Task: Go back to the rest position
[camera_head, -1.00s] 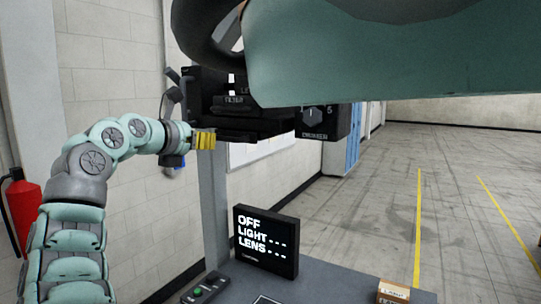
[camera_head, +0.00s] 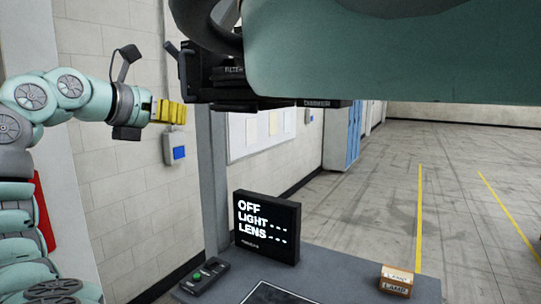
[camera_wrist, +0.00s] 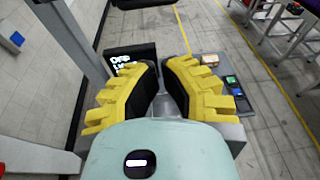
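My gripper (camera_head: 170,111) is in the left part of the head view, raised in the air and pointing right. Its yellow fingers stand left of the black apparatus (camera_head: 215,80), with a small gap seen between them and it. In the wrist view my gripper (camera_wrist: 162,68) shows two yellow fingers with black inner pads, apart from each other, with nothing held between them. A large teal part of my own body covers the top right of the head view and hides part of the apparatus.
A grey bench (camera_head: 330,277) bears a black display (camera_head: 267,229) reading OFF, LIGHT, LENS, a small control box (camera_head: 203,276) and a cardboard lamp box (camera_head: 396,281). A grey post (camera_head: 213,180) rises beside it. A red object (camera_head: 43,210) is behind my arm. Open floor lies right.

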